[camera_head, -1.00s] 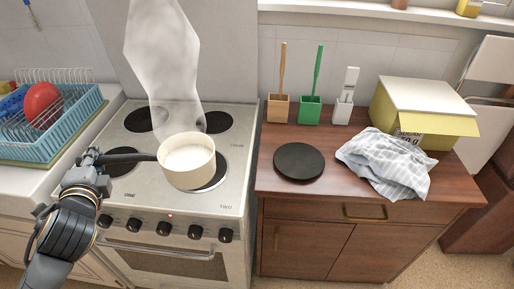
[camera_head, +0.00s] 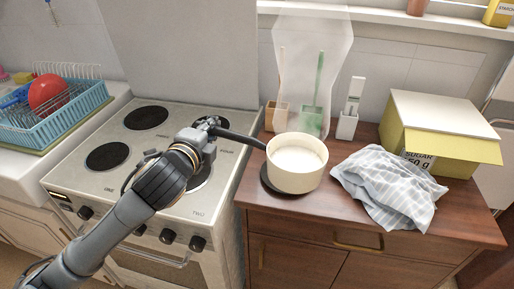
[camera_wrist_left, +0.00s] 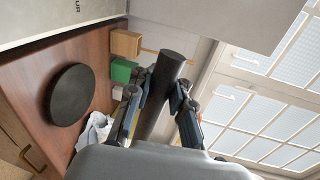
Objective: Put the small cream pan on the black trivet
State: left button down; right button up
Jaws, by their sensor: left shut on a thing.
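The small cream pan (camera_head: 297,172), with pale contents and rising steam, overlaps the black trivet (camera_head: 270,184) in the head view. The trivet's left and lower rim shows beside it. In the left wrist view the trivet (camera_wrist_left: 71,95) lies flat and bare on the wooden top, so the pan seems held above it. My left gripper (camera_head: 212,126) is shut on the pan's dark handle (camera_head: 243,138), left of the pan. The handle (camera_wrist_left: 163,85) also shows between the fingers in the wrist view, where the pan's body is out of sight. My right gripper is not in view.
A striped cloth (camera_head: 388,187) lies close right of the pan, before a yellow sugar box (camera_head: 436,143). Brush holders, including a green one (camera_head: 312,121), stand behind. The stove (camera_head: 150,150) is left, with a blue dish rack (camera_head: 60,122) beyond.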

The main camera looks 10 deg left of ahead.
pick_arm(q)
jog(key=shift+w+a+f, duration=0.25)
jog(key=shift+w+f, duration=1.85)
jog(key=shift+w, duration=0.15)
jog(key=shift+w+a+f, duration=0.25)
jog(key=shift+w+f, duration=1.9)
jog(key=shift+w, duration=0.05)
jog(key=shift+w+a+f, duration=0.25)
jog(key=shift+w+f, duration=1.85)
jog(key=shift+w, duration=0.15)
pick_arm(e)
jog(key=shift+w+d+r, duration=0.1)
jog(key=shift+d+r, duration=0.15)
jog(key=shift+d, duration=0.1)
pick_arm(q)
jog(key=c, duration=1.2)
grip_release()
jog(key=shift+f, duration=0.1)
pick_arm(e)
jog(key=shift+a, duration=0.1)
pick_arm(q)
jog(key=shift+s, duration=0.15)
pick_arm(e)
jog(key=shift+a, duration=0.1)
